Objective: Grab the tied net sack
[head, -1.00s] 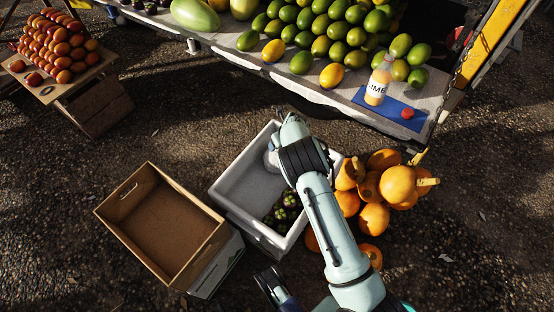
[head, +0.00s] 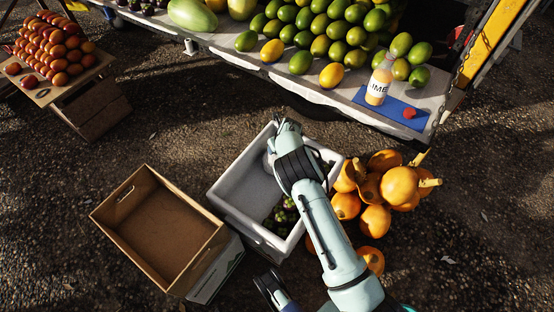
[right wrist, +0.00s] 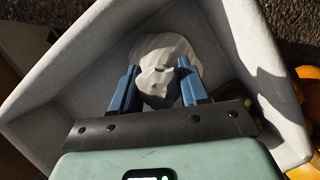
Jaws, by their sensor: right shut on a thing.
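A pale, crumpled, rounded bundle (right wrist: 165,52), which looks like the tied net sack, lies in the white crate (right wrist: 75,75) in the right wrist view. My right gripper (right wrist: 157,84) is shut on it, with a blue finger on either side. In the head view my right arm reaches over the white crate (head: 228,200) and hides its fingertips. Only a sliver of the pale bundle (head: 268,160) shows there beside the wrist. What looks like my left gripper (head: 268,287) is at the bottom edge, too partly seen to tell its opening.
Several dark purple-green fruits (head: 281,217) lie in the crate's near end. An empty cardboard box (head: 165,225) stands left of it. Orange fruits (head: 375,220) are heaped right of it. The fruit stall edge (head: 340,98) runs behind, with a bottle (head: 379,82).

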